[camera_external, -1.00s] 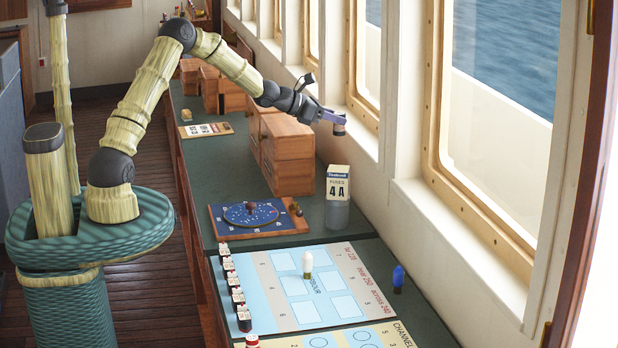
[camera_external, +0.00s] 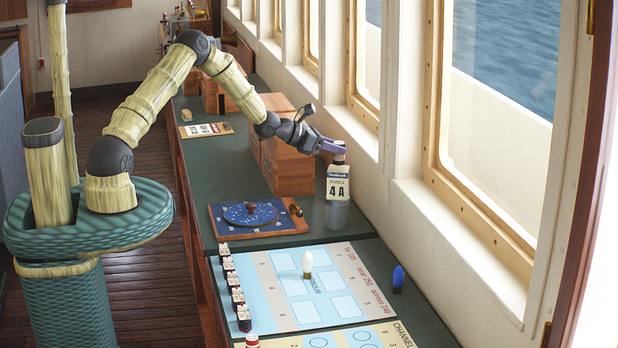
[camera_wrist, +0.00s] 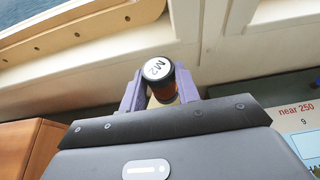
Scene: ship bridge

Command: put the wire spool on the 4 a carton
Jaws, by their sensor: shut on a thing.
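My gripper (camera_external: 334,149) is shut on the wire spool (camera_external: 339,158), which is small and dark with a pale middle. In the wrist view the spool (camera_wrist: 160,72) sits between the purple fingers of my gripper (camera_wrist: 160,92), with its white "M2" end toward the camera. The 4 A carton (camera_external: 338,186) is a white fuse box with a blue band, upright on a grey cylinder (camera_external: 337,215). The spool is right over the carton's top; I cannot tell whether they touch. The wrist view does not show the carton clearly.
Wooden drawer boxes (camera_external: 288,160) stand left of the carton. The window wall (camera_external: 385,190) is close on the right. In front lie a blue dial board (camera_external: 232,224) and a chart board with a white peg (camera_external: 307,263). A blue bulb-like piece (camera_external: 398,277) stands to the right.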

